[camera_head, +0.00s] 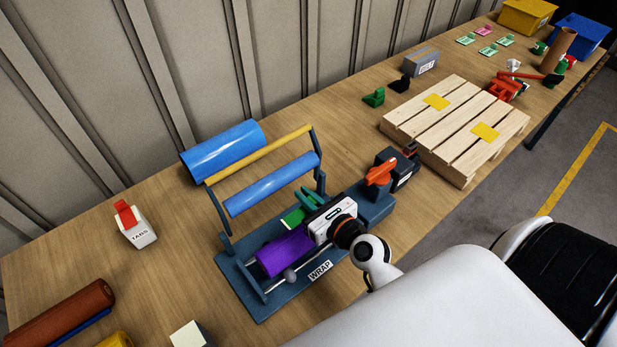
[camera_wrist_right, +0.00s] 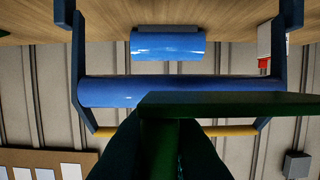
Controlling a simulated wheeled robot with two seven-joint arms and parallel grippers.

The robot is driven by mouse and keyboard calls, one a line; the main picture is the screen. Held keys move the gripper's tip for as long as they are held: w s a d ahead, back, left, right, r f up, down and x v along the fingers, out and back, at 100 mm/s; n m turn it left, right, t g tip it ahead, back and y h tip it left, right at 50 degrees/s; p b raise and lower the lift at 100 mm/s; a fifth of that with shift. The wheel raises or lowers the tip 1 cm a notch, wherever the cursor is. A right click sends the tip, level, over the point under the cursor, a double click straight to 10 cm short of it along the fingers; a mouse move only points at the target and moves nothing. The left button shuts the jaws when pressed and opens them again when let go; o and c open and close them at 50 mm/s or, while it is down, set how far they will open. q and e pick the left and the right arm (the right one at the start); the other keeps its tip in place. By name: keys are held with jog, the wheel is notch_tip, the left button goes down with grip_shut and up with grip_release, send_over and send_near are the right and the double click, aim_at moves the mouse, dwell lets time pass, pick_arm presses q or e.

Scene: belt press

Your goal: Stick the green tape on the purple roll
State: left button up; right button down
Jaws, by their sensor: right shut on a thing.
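The purple roll (camera_head: 285,252) lies in the blue wrap stand (camera_head: 252,293) on the bench, below a blue roll on a bar. My right gripper (camera_head: 310,212) is over the stand at the roll's far right side. It is shut on the green tape (camera_head: 293,218), a flat green piece with a raised grip. The tape appears just behind and above the purple roll; I cannot tell if they touch. In the right wrist view the tape (camera_wrist_right: 235,104) spans the front of my dark fingers (camera_wrist_right: 165,140), and the purple roll is not seen. My left gripper is not in view.
The stand's blue roll (camera_head: 272,185) and yellow bar (camera_head: 260,155) rise close behind my gripper. A loose blue roll (camera_head: 223,150) lies behind. A red-handled device (camera_head: 390,172) and wooden pallet (camera_head: 455,125) are right. A TABS dispenser (camera_head: 136,226) stands left, with free bench around it.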

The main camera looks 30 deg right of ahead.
aim_at(302, 238)
jog(key=shift+d, duration=0.1)
dwell(0.5)
notch_tip(302, 238, down, 6)
jog(key=b, duration=0.5)
jog(key=shift+s+f+b, duration=0.1)
jog(key=shift+f+b, duration=0.4)
jog(key=shift+f, duration=0.25)
dwell(1.4)
dwell(0.5)
jog(key=c, duration=1.4)
grip_release()
jog(key=shift+r, duration=0.1)
jog(key=shift+c, duration=0.2)
